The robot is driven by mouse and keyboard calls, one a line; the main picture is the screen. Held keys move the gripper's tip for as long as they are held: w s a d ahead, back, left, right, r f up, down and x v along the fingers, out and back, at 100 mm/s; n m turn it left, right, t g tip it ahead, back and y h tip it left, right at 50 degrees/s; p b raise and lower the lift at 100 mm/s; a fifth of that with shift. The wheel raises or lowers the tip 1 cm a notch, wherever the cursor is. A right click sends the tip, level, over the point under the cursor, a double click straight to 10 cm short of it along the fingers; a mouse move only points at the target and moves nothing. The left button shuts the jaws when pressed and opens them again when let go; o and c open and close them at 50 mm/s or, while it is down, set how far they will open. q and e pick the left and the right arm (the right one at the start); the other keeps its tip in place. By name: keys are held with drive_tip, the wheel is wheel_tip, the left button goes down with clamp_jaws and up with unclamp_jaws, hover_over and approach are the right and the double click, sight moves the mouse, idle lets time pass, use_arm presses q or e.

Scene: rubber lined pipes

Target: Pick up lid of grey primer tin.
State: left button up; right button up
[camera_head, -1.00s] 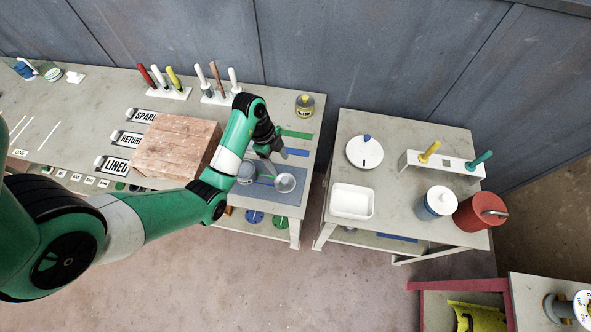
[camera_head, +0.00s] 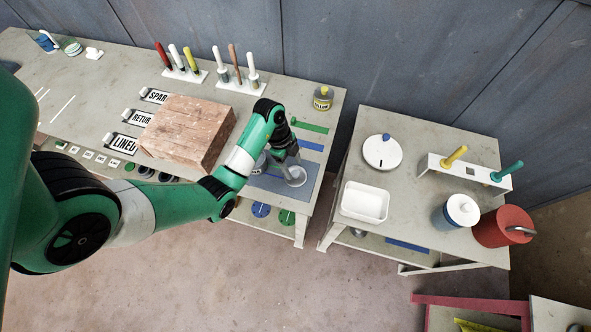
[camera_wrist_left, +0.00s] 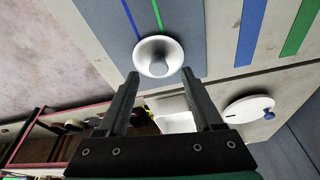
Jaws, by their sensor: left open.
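A round pale grey piece with a central knob, which looks like the tin's lid (camera_head: 295,176), is on the blue-grey mat (camera_head: 268,183) at the bench's right end. In the left wrist view the lid (camera_wrist_left: 158,46) is just beyond the fingertips, its knob about centred between them. My left gripper (camera_head: 292,163) is over the lid, open and empty; its two fingers (camera_wrist_left: 160,74) show apart in the wrist view. A grey round tin (camera_head: 261,164) next to the lid is partly hidden behind my gripper. My right gripper is not in view.
A wooden block (camera_head: 187,128) stands left of my forearm. A small yellow-labelled jar (camera_head: 322,98) is at the back corner. Across a gap, a second table holds a white tray (camera_head: 365,202), a white disc (camera_head: 382,152), a white-lidded pot (camera_head: 461,210) and a red can (camera_head: 502,227).

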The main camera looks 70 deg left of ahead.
sight(295, 173)
use_arm(q)
drive_tip(key=x, duration=0.3)
drive_tip(key=shift+f+b, duration=0.1)
drive_tip(key=shift+b, duration=0.3)
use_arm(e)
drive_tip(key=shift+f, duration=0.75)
use_arm(q)
clamp_jaws()
